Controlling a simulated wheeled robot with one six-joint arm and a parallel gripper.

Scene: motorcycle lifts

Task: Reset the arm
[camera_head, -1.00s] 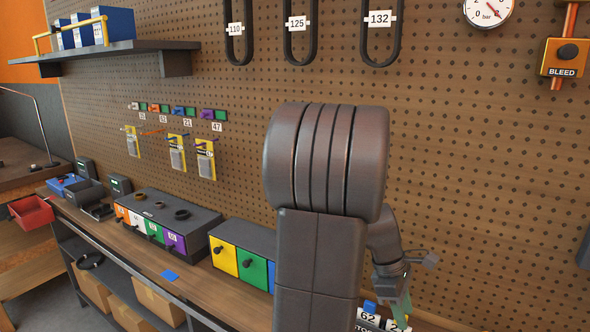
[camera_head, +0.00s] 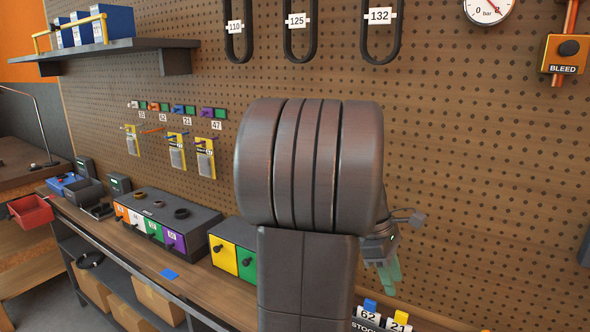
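My arm rises through the middle of the head view and hides part of the bench and the pegboard. My gripper (camera_head: 389,274) shows behind the arm at its right side, above the bench. Its greenish fingers point down, and they are too small and partly hidden to tell whether they are open or shut. I see nothing clearly held in it. Below it stand a blue-topped block marked 62 (camera_head: 368,313) and a yellow-topped one marked 21 (camera_head: 399,322).
The pegboard wall (camera_head: 480,150) stands close behind the arm. Belts (camera_head: 380,30) hang above. A gauge (camera_head: 488,8) and the BLEED box (camera_head: 566,55) are at upper right. A shelf (camera_head: 110,50) juts out at upper left. Drawer boxes (camera_head: 165,220) line the bench (camera_head: 200,290).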

